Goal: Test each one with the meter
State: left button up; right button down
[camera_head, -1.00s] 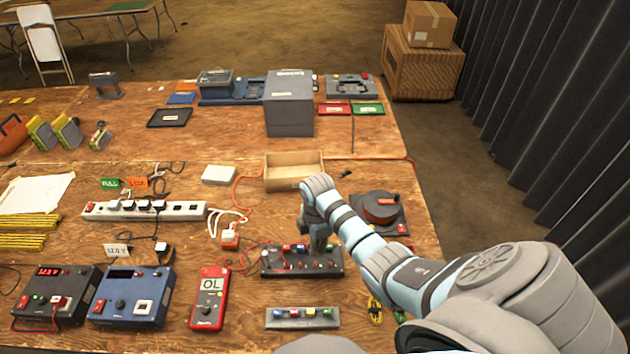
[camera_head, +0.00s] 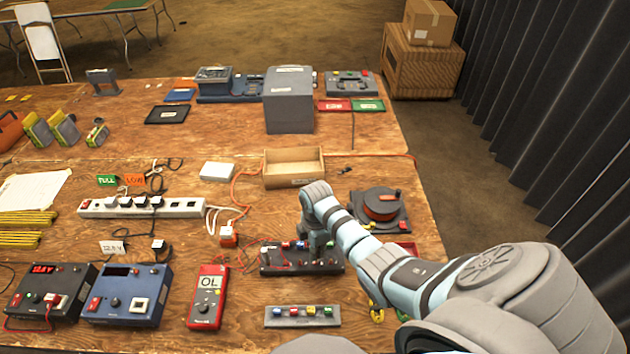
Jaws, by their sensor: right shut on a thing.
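The red meter (camera_head: 208,297) lies at the front of the table and its screen reads OL. Red leads run near it toward a black block (camera_head: 283,269) with a row of small coloured parts on top. A grey strip (camera_head: 303,322) in front of the block holds several small coloured pieces, with blue, red, yellow and green among them. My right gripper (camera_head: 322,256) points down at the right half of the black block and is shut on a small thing. The fingers and arm hide that thing, so I cannot tell what it is. My left gripper is out of view.
Two powered boxes (camera_head: 126,306) stand at the front left. A white power strip (camera_head: 180,208), an open wooden box (camera_head: 293,181) and a cable reel (camera_head: 381,222) lie behind the block. Red (camera_head: 336,106) and green (camera_head: 367,106) trays sit at the back.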

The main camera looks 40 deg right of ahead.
dwell(0.5)
jog(key=shift+p, duration=0.35)
dwell(0.5)
jog(key=shift+f+b, duration=0.35)
jog(key=shift+f, duration=0.3)
dwell(0.3)
dwell(0.6)
jog(key=shift+f, duration=0.25)
dwell(0.5)
